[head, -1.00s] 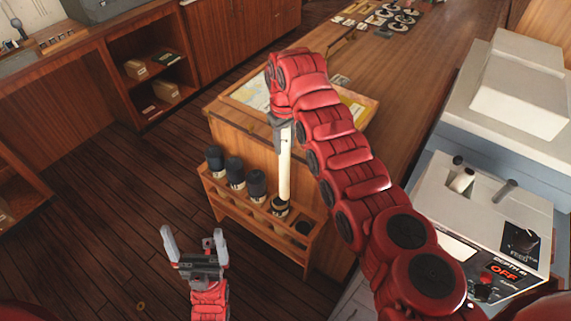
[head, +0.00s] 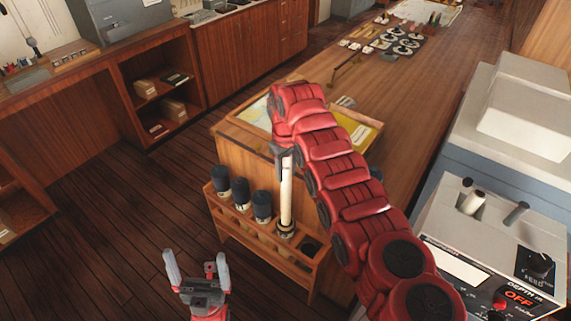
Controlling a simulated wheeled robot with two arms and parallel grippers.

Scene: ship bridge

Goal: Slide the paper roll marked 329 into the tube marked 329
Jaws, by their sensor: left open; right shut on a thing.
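My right gripper (head: 284,153) is shut on the upper part of a pale paper roll (head: 287,195), held nearly upright. The roll's lower end meets the mouth of a dark-rimmed tube (head: 285,231) in the wooden rack. It looks to be in the mouth, but how deep is hidden. No 329 marking is readable on the roll or tube. My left gripper (head: 196,271) is open and empty, low in front of the rack and apart from it.
The wooden rack (head: 262,245) on the cabinet's side also holds several dark-capped tubes (head: 241,192) to the left and an empty-looking hole (head: 309,246) to the right. A framed chart (head: 256,112) lies on the counter behind. A grey instrument (head: 490,250) stands at the right.

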